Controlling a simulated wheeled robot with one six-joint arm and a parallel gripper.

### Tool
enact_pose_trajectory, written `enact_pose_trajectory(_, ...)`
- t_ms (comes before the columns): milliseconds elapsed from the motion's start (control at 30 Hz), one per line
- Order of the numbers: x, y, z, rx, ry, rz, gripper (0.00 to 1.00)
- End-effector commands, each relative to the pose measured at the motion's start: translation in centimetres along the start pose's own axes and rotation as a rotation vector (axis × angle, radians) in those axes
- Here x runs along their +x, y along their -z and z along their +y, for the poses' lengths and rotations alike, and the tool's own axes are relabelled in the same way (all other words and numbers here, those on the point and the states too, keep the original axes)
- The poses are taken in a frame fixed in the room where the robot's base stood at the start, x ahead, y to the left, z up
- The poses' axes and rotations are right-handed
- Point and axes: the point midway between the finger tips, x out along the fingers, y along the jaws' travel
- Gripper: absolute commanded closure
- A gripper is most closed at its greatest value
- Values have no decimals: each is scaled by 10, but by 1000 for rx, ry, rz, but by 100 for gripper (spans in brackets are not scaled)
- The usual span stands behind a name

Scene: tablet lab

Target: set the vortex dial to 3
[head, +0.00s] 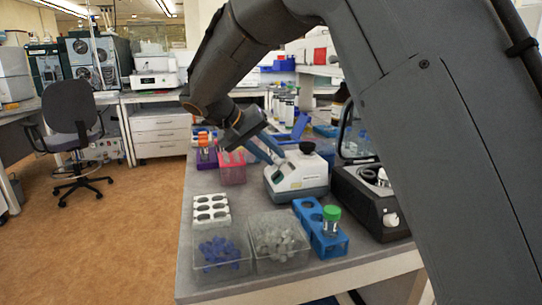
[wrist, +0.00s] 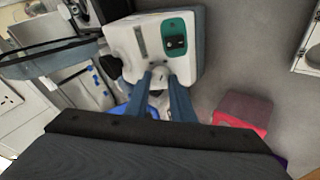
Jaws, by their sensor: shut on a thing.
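The vortex mixer (head: 298,180) is a white, low device with a black cup on top, standing on the grey bench. The light round dial (wrist: 158,72) is on the side facing my gripper. My gripper (head: 272,152) reaches down to the mixer's far left side. In the wrist view its blue fingers (wrist: 160,78) are shut on the dial, one on each side. The dial's setting is too small to read.
A pink rack (head: 232,170) stands close behind and left of the mixer. A black device with a clear lid (head: 375,205) stands close on the right. In front are a blue rack with a green-capped tube (head: 325,240), clear bins (head: 218,262) and a white rack (head: 211,208).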

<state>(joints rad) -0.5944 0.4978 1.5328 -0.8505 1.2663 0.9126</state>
Motion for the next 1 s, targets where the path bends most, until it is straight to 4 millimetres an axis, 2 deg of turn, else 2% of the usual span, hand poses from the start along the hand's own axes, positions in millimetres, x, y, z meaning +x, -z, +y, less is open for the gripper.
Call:
enact_pose_trajectory(267,0,0,1,1,-1,0,100)
enact_pose_trajectory(300,0,0,1,0,-1,0,72)
enact_pose_trajectory(367,0,0,1,0,0,0,61)
enact_pose_trajectory(400,0,0,0,0,0,0,60)
enact_pose_trajectory(733,-5,0,0,-1,1,1,60)
enact_pose_trajectory(1000,-45,0,-1,0,3,3,60)
